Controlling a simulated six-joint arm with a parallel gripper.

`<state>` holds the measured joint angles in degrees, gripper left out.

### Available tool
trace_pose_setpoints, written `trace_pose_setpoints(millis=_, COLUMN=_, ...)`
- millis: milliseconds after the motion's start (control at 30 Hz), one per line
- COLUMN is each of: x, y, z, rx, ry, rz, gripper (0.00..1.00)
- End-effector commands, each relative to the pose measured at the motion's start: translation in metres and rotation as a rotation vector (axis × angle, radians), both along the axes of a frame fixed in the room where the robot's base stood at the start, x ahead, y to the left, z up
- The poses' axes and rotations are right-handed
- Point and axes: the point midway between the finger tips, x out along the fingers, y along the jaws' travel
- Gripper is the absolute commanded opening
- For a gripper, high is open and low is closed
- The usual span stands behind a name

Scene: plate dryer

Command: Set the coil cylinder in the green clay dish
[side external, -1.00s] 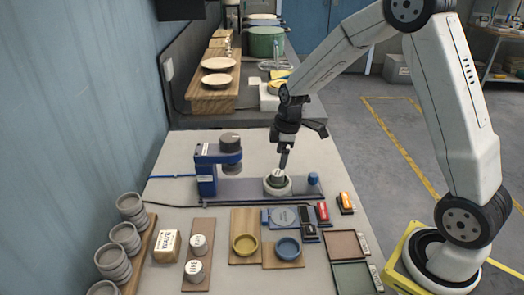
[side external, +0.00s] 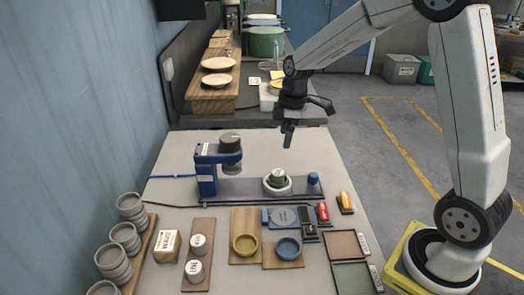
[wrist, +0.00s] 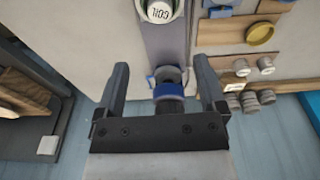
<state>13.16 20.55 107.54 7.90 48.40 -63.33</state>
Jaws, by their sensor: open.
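The coil cylinder (side external: 278,176) stands upright in a pale round cup (side external: 268,189) on the grey base of the blue machine. In the wrist view, its top (wrist: 160,12) reads "COIL" and is cut by the upper edge. My gripper (side external: 288,142) is raised above and behind the cylinder, apart from it. A dark green square tray (side external: 353,277) lies at the front right; I see no round dish that is clearly green.
The blue machine (side external: 206,174) stands left of the cup. A yellow dish (side external: 245,245) and a blue dish (side external: 288,248) sit on boards in front. Two labelled white cylinders (side external: 199,244) stand at front left. The table behind the machine is clear.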

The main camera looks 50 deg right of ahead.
Motion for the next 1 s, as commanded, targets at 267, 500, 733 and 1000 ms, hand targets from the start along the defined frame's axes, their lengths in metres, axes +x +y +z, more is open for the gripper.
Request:
trace_pose_setpoints(millis=267, x=-0.002, y=0.002, z=-0.001, rx=-0.002, ry=0.000, rz=-0.013, gripper=0.90)
trace_pose_setpoints(millis=500, x=-0.023, y=0.019, z=-0.008, rx=-0.011, ry=-0.008, rz=-0.137, gripper=0.90)
trace_pose_setpoints(millis=733, x=-0.065, y=0.046, z=-0.022, rx=-0.016, ry=-0.037, rz=-0.371, gripper=0.90)
trace_pose_setpoints(millis=1000, x=-0.120, y=0.072, z=-0.039, rx=0.013, ry=-0.081, rz=-0.645, gripper=0.90)
